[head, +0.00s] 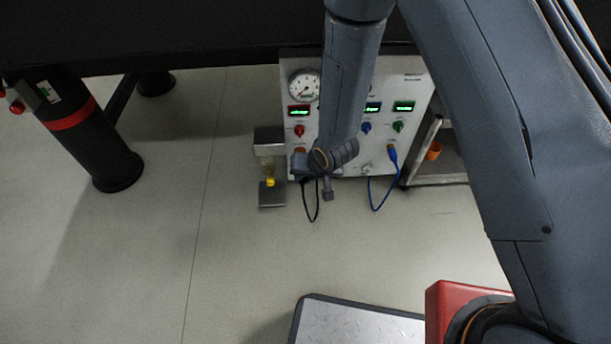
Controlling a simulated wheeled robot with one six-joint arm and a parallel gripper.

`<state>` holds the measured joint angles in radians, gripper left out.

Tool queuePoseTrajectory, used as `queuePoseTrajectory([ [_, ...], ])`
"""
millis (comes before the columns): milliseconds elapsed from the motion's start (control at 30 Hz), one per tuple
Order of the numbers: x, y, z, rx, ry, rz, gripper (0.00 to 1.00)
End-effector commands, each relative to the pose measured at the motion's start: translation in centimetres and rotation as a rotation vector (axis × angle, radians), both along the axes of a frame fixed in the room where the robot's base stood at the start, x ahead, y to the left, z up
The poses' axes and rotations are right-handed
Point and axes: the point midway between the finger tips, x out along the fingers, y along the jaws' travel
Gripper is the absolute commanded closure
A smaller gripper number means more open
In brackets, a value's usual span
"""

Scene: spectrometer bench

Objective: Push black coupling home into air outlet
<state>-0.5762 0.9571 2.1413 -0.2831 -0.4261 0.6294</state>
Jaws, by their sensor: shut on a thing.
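The white panel (415,97) stands below the dark bench. My gripper (301,165) is at its lower left, largely covered by my own wrist. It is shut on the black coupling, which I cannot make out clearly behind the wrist. A black hose (312,218) hangs in a loop just below the gripper. An orange-brown port (300,150) shows just above the gripper. How far the coupling sits in the air outlet is hidden.
A blue coupling (393,154) with a blue hose (377,209) is at the panel's lower right. A gauge (304,86) and coloured knobs sit higher. A filter-like unit with a yellow part (270,182) stands left of the panel. A shelf cart (440,165) stands right.

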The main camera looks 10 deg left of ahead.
Motion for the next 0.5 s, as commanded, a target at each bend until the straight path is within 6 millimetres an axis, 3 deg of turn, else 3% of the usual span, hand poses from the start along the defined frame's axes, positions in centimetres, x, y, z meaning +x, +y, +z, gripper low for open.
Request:
queuePoseTrajectory([
  [100, 0.0, 0.0, 0.1, -0.001, 0.000, 0.000, 1.00],
  [500, 3.4, 1.0, 0.0, 0.000, -0.001, 0.000, 1.00],
])
